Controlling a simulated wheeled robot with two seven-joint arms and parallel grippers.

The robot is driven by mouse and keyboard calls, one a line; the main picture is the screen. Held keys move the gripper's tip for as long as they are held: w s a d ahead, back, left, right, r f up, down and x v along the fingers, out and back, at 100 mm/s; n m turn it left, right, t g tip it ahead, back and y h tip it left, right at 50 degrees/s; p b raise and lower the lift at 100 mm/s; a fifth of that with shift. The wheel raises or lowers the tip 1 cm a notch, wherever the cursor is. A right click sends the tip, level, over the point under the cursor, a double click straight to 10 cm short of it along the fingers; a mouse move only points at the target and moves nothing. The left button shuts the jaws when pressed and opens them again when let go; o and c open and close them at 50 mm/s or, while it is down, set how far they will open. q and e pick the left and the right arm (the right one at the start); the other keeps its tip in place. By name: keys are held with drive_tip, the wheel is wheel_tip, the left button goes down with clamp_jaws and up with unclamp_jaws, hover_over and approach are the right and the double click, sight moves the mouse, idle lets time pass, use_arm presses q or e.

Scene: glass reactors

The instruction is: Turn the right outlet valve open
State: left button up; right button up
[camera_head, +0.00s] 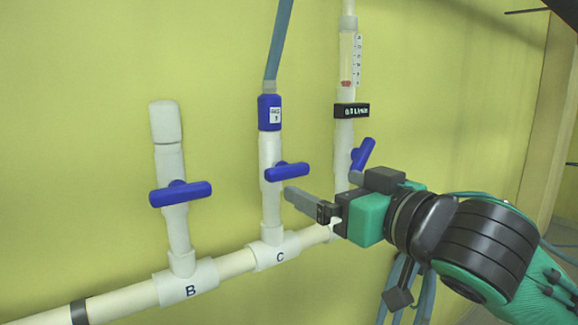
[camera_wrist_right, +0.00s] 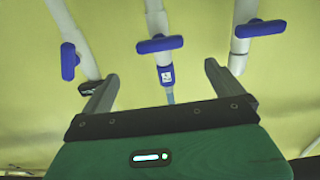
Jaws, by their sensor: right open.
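The rightmost valve has a blue handle (camera_head: 362,154) that stands tilted on a white upright pipe; it also shows at the left of the right wrist view (camera_wrist_right: 68,60). The middle valve, above the letter C, has a blue handle (camera_head: 287,171) lying across its pipe; it is near the top centre of the right wrist view (camera_wrist_right: 160,44). My right gripper (camera_head: 325,190) is open and empty. In the head view its fingers are just below and between these two handles. In the right wrist view the fingers (camera_wrist_right: 160,73) spread on either side of the middle pipe. My left gripper is not in view.
A third blue handle (camera_head: 180,194) lies across the capped pipe B at the left. A white horizontal pipe (camera_head: 238,263) joins the uprights at the bottom. A blue hose (camera_head: 278,40) rises from the middle pipe. The yellow wall (camera_head: 75,120) is close behind.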

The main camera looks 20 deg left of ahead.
sight(292, 169)
drive_tip(key=p+x, duration=0.3)
drive_tip(key=x, duration=0.7)
drive_tip(key=shift+r, duration=0.15)
drive_tip(key=shift+w+a, duration=0.45)
drive_tip(key=shift+a, duration=0.1)
drive_tip(key=c, duration=1)
